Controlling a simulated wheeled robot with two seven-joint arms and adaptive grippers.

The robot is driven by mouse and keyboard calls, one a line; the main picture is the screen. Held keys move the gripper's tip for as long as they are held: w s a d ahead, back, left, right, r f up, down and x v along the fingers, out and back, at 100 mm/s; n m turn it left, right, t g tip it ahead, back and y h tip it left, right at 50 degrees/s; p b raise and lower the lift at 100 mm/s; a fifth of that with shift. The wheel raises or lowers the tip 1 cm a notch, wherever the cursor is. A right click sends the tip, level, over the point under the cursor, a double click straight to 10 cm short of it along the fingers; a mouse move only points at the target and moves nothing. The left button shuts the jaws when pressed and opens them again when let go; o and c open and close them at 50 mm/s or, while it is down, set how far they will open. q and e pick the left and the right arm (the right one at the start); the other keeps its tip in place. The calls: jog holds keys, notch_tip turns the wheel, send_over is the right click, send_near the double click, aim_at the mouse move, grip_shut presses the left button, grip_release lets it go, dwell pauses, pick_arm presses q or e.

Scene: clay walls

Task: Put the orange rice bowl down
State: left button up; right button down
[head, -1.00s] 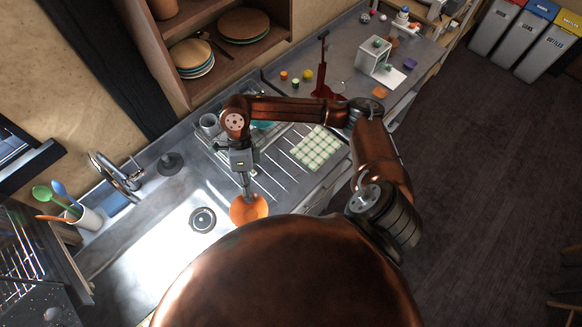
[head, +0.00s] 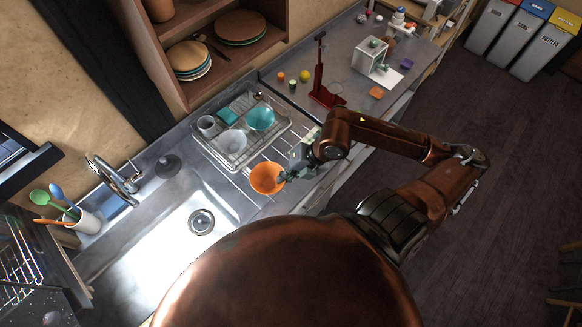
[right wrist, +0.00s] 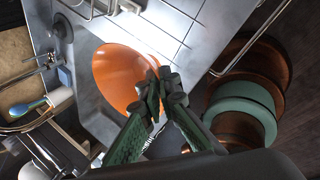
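The orange rice bowl (head: 265,179) is at the right edge of the sink, by the ribbed drainboard (head: 262,200). Its opening shows from above. I cannot tell whether its base touches the counter. My right gripper (head: 284,176) comes from the right and pinches the bowl's right rim. In the right wrist view both green fingers (right wrist: 157,88) are closed together on the rim of the orange bowl (right wrist: 112,75). My left gripper is in neither view.
The sink basin (head: 170,240) lies left of the bowl. A dish rack (head: 215,152) behind it holds a teal bowl (head: 260,118), a pale bowl (head: 232,143) and a cup (head: 207,126). My arm hides part of the drainboard and the cloth there. A red stand (head: 322,93) stands further back.

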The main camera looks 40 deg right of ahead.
jog(key=w+d+f, duration=0.1)
jog(key=d+f, duration=0.2)
jog(key=d, duration=0.1)
jog(key=w+d+f, duration=0.2)
jog(key=d+f, duration=0.1)
jog(key=d, duration=0.1)
jog(key=w+d+f, duration=0.1)
jog(key=d+f, duration=0.2)
jog(key=d, duration=0.1)
jog(key=shift+w+d, duration=0.15)
jog(key=shift+w, duration=0.2)
jog(key=shift+w+d+f, duration=0.1)
jog(key=shift+d+f, duration=0.15)
jog(key=shift+f, duration=0.05)
notch_tip(320, 180, down, 4)
jog(key=shift+d+r, duration=0.15)
jog(key=shift+r, duration=0.1)
jog(key=c, duration=2.6)
grip_release()
jog(key=o, duration=0.4)
jog(key=shift+o, duration=0.2)
